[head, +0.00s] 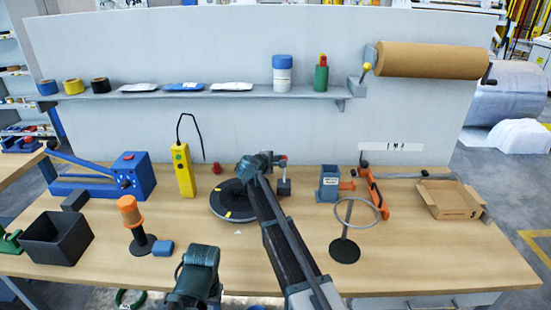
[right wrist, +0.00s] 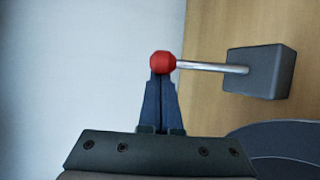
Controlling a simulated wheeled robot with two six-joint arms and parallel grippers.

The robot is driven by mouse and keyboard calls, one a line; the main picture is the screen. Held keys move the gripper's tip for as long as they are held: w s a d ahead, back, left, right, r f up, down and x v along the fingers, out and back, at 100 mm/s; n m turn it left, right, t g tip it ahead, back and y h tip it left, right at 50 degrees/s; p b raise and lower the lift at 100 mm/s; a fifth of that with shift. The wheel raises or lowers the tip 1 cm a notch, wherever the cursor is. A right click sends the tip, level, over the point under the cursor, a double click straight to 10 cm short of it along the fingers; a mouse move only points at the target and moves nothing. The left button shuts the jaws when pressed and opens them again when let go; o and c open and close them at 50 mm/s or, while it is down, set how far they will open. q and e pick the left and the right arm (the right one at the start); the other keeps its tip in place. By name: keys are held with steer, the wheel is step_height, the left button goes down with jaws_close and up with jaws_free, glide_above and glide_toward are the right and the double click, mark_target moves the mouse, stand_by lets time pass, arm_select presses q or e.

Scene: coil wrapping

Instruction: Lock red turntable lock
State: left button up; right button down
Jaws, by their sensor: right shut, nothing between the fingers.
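The turntable lock is a grey block (head: 284,187) with a thin metal lever and a red ball knob (head: 283,159). It stands at the right rear edge of the dark round turntable (head: 226,207). In the right wrist view the lever runs sideways from the block (right wrist: 260,72) to the red knob (right wrist: 163,62). My right gripper (right wrist: 161,76) is shut with nothing between its fingers. Its fingertips are at the knob; whether they touch it I cannot tell. In the head view my right gripper (head: 277,159) is small beside the knob. My left gripper does not show.
A blue-grey holder (head: 329,184) and a ring stand (head: 345,249) are to the right. The board and shelf (head: 200,95) rise behind.

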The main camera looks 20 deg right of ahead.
steer(key=shift+s, duration=0.1)
stand_by(0.3)
steer(key=s+m+t+h+b, duration=0.1)
steer(key=s+t+b, duration=0.1)
steer(key=b, duration=0.2)
steer(key=s+a+m+t+h+b, duration=0.1)
steer(key=s+h+b, duration=0.1)
steer(key=b, duration=0.3)
steer(key=shift+t, duration=0.4)
steer(key=shift+s+a+r+t+h+b, duration=0.3)
steer(key=shift+s+r+b, duration=0.15)
steer(key=shift+s, duration=0.15)
steer(key=shift+s+a, duration=0.1)
steer(key=shift+s, duration=0.5)
steer(key=shift+s+a+f+b, duration=0.2)
steer(key=shift+s+f+b, duration=0.05)
steer(key=shift+s, duration=0.3)
steer(key=shift+s+a+f+b, duration=0.15)
steer(key=shift+s+f+b, duration=0.1)
steer(key=shift+s, duration=0.25)
steer(key=shift+s, duration=0.15)
steer(key=b+v, duration=0.2)
steer(key=v, duration=1.1)
steer(key=shift+s+a+f, duration=0.1)
steer(key=shift+s+a, duration=0.15)
steer(key=shift+a, duration=0.05)
